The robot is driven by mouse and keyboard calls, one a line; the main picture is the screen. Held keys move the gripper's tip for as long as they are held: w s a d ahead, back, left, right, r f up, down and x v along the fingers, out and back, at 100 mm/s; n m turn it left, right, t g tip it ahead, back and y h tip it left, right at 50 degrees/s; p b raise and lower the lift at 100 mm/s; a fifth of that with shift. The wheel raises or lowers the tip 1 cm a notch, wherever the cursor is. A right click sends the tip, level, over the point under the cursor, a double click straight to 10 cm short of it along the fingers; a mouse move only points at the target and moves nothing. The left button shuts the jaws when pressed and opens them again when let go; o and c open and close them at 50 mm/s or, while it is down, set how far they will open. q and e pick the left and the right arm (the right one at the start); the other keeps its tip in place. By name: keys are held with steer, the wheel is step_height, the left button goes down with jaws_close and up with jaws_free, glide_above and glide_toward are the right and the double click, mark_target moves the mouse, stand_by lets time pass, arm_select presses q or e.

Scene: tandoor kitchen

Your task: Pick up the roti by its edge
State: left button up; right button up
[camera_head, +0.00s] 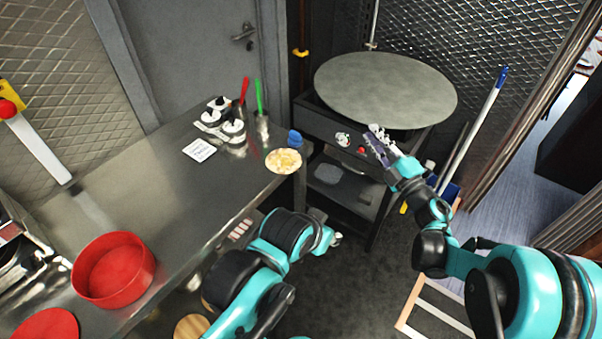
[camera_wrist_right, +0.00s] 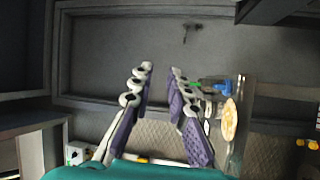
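The roti (camera_head: 283,161) is a pale round flatbread with brown patches, lying at the far right corner of the steel counter. It also shows in the right wrist view (camera_wrist_right: 229,119), to the right of the fingers. My right gripper (camera_head: 377,142) is in front of the round griddle, to the right of the roti and apart from it. In the right wrist view its two fingers (camera_wrist_right: 163,75) are spread with nothing between them. My left gripper (camera_head: 336,239) is low beside the counter, below the roti; its fingers are too small to read.
The steel counter (camera_head: 190,188) holds a red pan (camera_head: 113,270), a white card (camera_head: 199,150), a condiment rack and a holder with red and green utensils. A blue-capped item (camera_head: 295,139) stands right behind the roti. A round griddle (camera_head: 385,90) tops a dark cart at the back.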

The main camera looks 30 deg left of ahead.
mark_target(298, 168)
steer(key=s+a+f+n+g, duration=0.4)
steer(key=f+g, duration=0.1)
steer(key=f, duration=0.3)
steer(key=s+a+f+n+g, duration=0.4)
steer(key=s+a+f, duration=0.1)
steer(key=f, duration=0.3)
steer(key=shift+y, duration=0.3)
steer(key=shift+w+a, duration=0.15)
steer(key=shift+a, duration=1.4)
steer(key=shift+w+a, duration=0.2)
steer(key=shift+a, duration=1.35)
steer(key=shift+w+a, duration=0.15)
steer(key=shift+a, duration=1.4)
jaws_close()
step_height(298, 168, up, 3)
steer(key=shift+f+p, duration=0.15)
steer(key=shift+p, duration=0.4)
